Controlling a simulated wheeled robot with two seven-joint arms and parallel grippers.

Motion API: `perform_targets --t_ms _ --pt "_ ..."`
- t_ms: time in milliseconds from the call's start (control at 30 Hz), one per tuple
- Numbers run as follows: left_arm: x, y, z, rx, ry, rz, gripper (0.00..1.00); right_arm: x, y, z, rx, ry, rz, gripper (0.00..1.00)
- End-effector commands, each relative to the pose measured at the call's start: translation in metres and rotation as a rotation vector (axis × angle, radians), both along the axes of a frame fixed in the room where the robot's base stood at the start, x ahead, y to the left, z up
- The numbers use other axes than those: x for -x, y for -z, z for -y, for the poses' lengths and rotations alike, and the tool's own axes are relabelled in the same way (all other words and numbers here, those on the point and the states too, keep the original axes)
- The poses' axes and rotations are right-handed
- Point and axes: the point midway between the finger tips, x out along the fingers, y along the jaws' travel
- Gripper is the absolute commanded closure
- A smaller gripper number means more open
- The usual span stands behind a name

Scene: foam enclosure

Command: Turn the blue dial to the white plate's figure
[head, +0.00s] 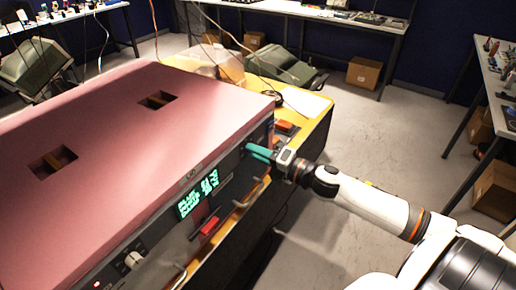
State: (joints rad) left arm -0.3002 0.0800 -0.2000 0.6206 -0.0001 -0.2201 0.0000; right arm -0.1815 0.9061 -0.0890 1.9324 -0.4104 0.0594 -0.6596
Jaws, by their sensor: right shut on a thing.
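My right gripper (259,153), with teal fingers, reaches in from the right to the front panel of the pink-topped unit (110,110). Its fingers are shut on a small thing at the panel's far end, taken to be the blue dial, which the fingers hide. Green lit figures show on a dark display (197,194) in the panel, too blurred to read surely. I cannot make out the white plate or its figure. My left gripper is out of view.
A pale knob (133,260) and a red part (209,226) sit along the panel, with handles below. The unit stands on a yellow-topped table (318,125). Benches and cardboard boxes (364,72) stand behind. The grey floor on the right is mostly clear.

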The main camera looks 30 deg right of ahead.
Motion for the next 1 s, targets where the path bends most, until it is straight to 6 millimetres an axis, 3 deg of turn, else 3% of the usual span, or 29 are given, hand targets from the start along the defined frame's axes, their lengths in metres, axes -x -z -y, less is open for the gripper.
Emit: perform_targets --t_ms 500,1000 --pt "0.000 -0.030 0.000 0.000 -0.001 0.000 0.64 0.000 -0.004 0.001 -0.425 0.002 -0.175 0.98" --pt "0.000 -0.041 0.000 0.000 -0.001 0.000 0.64 0.000 -0.002 0.001 -0.627 0.002 -0.258 0.98"
